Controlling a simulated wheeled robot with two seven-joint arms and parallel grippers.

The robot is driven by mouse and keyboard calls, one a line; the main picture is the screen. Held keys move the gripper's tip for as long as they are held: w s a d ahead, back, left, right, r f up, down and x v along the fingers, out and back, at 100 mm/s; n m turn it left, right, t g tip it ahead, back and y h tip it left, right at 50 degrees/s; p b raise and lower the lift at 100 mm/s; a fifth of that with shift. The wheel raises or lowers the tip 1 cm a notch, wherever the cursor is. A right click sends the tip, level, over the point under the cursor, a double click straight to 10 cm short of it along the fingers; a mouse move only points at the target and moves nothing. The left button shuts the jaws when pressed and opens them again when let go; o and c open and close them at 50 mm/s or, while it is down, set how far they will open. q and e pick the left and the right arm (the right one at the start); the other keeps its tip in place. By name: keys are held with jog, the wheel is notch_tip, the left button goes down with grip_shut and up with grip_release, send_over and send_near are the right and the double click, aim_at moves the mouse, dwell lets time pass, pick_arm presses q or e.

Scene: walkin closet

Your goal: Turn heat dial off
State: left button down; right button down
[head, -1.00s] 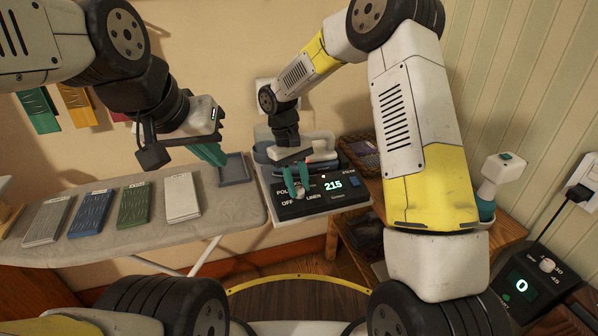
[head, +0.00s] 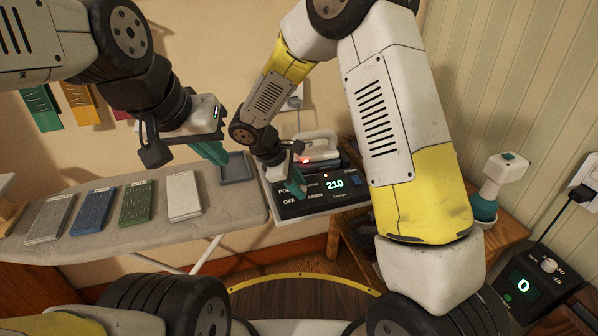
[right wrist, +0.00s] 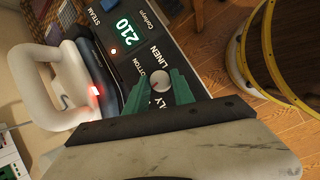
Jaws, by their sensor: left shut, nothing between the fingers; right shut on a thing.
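The heat dial (right wrist: 155,80) is a small pale round knob on the black iron-station panel (head: 318,206). In the right wrist view it sits between my green fingertips, with the words LINEN and COTTON beside it. A faint reddish mark shows on its face. The panel display (head: 335,183) reads 210 in green; the word OFF is printed at the panel's near left. My right gripper (head: 296,187) is shut on the dial, hiding it in the head view. My left gripper (head: 213,153) is shut and empty above the ironing board.
A white iron (head: 318,145) with a lit red light stands behind the panel. The ironing board (head: 110,240) holds several folded cloths and a grey tray (head: 236,168). A second black device (head: 525,285) showing 0 stands at right.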

jog(key=n+t, duration=0.1)
jog(key=n, duration=0.1)
jog(key=n+t, duration=0.1)
jog(key=n, duration=0.2)
jog(key=shift+s+f+n+t, duration=0.1)
jog(key=shift+s+n+t, duration=0.2)
jog(key=shift+t, duration=0.1)
jog(key=n, duration=0.2)
jog(key=n+t+y, duration=0.2)
jog(key=n, duration=0.1)
jog(key=shift+s+d+n, duration=0.1)
jog(key=shift+d+n, duration=0.15)
jog(key=shift+n, duration=0.05)
jog(key=n+y, duration=0.1)
jog(key=n, duration=0.1)
jog(key=n+t+y, duration=0.1)
jog(key=n, duration=0.1)
jog(key=n+y, duration=0.1)
jog(key=n, duration=0.1)
jog(key=shift+s+d+f+n+t, duration=0.1)
jog(key=shift+d+f+n+t, duration=0.05)
jog(key=shift+d+n+t, duration=0.2)
jog(key=shift+n+y, duration=1.5)
jog(key=shift+n, duration=0.85)
jog(key=c, duration=1.1)
grip_release()
